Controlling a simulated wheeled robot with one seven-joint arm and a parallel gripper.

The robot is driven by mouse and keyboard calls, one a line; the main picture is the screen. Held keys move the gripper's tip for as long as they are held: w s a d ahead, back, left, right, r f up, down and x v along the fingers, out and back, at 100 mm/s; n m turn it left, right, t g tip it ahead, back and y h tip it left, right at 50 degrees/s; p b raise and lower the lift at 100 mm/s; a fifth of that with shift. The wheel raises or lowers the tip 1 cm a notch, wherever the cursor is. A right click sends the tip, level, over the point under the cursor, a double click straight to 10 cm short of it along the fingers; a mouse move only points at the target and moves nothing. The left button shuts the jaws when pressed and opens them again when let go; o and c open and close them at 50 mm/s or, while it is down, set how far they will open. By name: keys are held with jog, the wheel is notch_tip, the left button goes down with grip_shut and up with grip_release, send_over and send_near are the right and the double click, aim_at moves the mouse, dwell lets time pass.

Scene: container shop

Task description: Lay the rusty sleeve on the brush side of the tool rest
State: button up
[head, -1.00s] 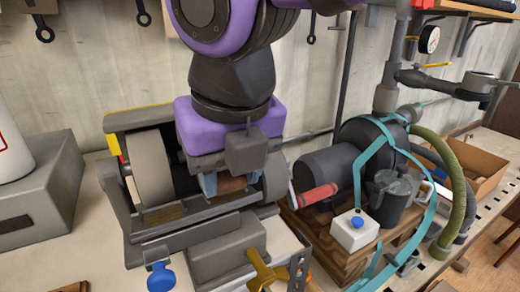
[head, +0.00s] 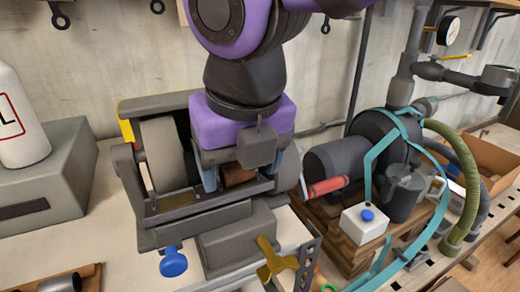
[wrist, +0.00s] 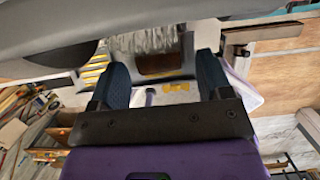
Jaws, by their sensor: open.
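The rusty sleeve (head: 238,176) is a short brown piece at the right, brush side of the grinder's grey tool rest (head: 190,208). It appears to lie on the rest, though contact beneath it is hidden. My gripper (head: 241,178) is open above it, a blue finger on each side with gaps. In the wrist view the sleeve (wrist: 160,64) shows between the spread fingers (wrist: 162,80), just below the pale wire brush (wrist: 148,42). In the head view my gripper hides most of the brush.
The grinding wheel (head: 162,155) stands left of my gripper. A motor (head: 340,165) with a red handle (head: 328,186) and a white box (head: 364,223) are close on the right. A metal tube (head: 65,284) lies lower left.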

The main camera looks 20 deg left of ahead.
jog(key=v, duration=1.1)
